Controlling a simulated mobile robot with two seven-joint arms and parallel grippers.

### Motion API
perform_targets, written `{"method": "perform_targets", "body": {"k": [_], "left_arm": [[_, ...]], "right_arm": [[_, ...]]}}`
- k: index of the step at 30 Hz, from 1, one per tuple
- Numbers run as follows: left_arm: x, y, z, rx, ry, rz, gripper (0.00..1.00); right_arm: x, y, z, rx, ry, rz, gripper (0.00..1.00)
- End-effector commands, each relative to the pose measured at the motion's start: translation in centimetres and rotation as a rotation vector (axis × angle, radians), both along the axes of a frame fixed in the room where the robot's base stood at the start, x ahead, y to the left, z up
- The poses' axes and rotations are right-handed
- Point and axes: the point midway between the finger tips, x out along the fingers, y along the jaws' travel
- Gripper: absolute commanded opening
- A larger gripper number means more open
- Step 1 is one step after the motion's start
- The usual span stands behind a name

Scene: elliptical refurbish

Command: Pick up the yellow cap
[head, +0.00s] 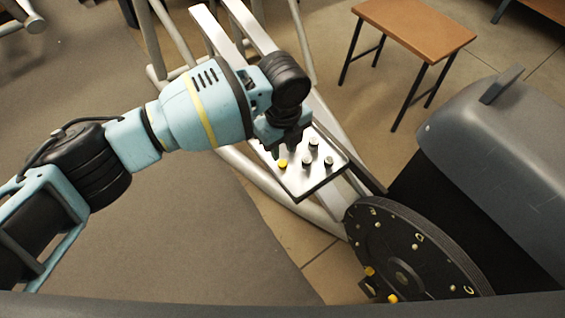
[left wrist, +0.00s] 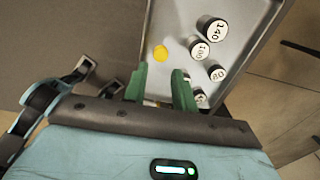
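The yellow cap (head: 283,163) sits on a light metal tray (head: 305,186), near its left side. It also shows in the left wrist view (left wrist: 160,52), just beyond the fingertips. My left gripper (head: 279,149) hangs over the tray, close to the cap. In the left wrist view its two green fingers (left wrist: 161,71) stand apart with nothing between them. The cap lies ahead of the gap and looks clear of both fingers. My right gripper is in neither view.
Several dark weights with white numbered tops (left wrist: 201,50) stand on the tray right of the cap, one partly hidden by the right finger. A black disc (head: 415,250) with small yellow parts (head: 370,271) is at lower right.

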Motion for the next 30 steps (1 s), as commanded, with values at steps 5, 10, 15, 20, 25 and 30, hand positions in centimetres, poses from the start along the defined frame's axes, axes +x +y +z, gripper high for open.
{"method": "perform_targets", "body": {"k": [5, 10, 15, 20, 25, 30], "left_arm": [[0.0, 0.0, -0.6, -0.001, -0.001, 0.0, 0.27], [0.1, 0.0, -1.7, -0.001, 0.001, 0.0, 0.27], [0.2, 0.1, -4.3, 0.0, 0.002, 0.001, 0.27], [0.2, 0.1, -5.8, -0.001, 0.002, 0.001, 0.27], [0.2, 0.1, -5.7, -0.002, 0.0, 0.001, 0.27], [0.2, 0.0, -5.7, -0.002, 0.0, 0.001, 0.12]], "right_arm": [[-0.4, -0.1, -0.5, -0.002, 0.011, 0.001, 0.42], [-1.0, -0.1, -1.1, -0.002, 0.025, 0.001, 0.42], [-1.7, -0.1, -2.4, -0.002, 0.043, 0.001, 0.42], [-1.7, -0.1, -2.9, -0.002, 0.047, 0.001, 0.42], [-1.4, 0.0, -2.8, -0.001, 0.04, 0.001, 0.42], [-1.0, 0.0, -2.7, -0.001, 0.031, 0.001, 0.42]]}}
